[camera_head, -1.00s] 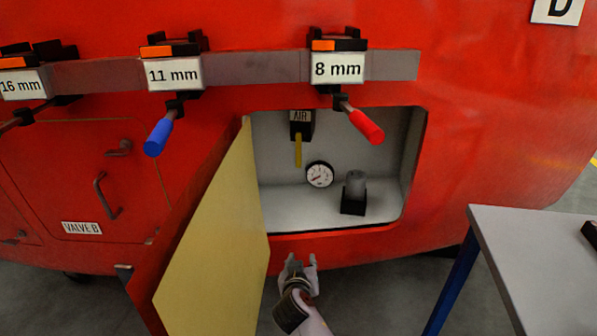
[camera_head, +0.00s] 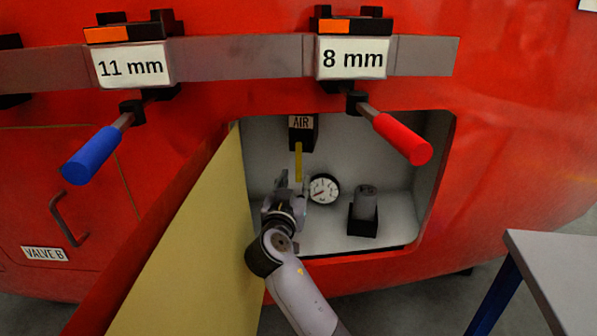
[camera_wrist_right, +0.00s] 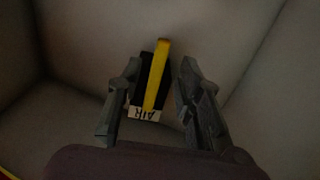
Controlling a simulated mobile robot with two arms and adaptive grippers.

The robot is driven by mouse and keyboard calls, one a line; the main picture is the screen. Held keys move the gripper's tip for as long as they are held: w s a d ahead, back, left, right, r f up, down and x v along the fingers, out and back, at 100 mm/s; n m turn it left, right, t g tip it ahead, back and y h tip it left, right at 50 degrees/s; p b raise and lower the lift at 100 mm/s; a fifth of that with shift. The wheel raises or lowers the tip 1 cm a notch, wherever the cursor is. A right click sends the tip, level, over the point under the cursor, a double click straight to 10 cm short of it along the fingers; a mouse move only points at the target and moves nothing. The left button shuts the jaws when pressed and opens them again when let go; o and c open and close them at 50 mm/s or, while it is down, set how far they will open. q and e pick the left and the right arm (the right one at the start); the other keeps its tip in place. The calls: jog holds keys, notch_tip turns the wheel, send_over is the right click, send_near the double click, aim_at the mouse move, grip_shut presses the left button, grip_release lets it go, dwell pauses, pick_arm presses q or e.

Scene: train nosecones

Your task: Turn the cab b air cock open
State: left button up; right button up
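The air cock is a black block (camera_head: 302,136) with an "AIR" label on the back wall of the open compartment. Its yellow handle (camera_head: 298,162) hangs straight down. My right gripper (camera_head: 291,183) is inside the compartment, just below the handle's lower end. In the right wrist view the yellow handle (camera_wrist_right: 157,75) shows between the two spread fingers of the right gripper (camera_wrist_right: 152,85), with a gap on each side. The right gripper is open and holds nothing. My left gripper is not in view.
The open cream door (camera_head: 200,240) stands close left of my right arm. A gauge (camera_head: 323,188) and a grey cylinder on a black base (camera_head: 364,208) are to the right inside. Red (camera_head: 402,138) and blue (camera_head: 92,155) handles stick out above. A table (camera_head: 570,265) stands at lower right.

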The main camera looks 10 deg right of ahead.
aim_at(299, 174)
jog(key=x, duration=0.5)
jog(key=shift+w+d, duration=0.1)
jog(key=shift+c, duration=0.5)
grip_shut()
dwell(0.3)
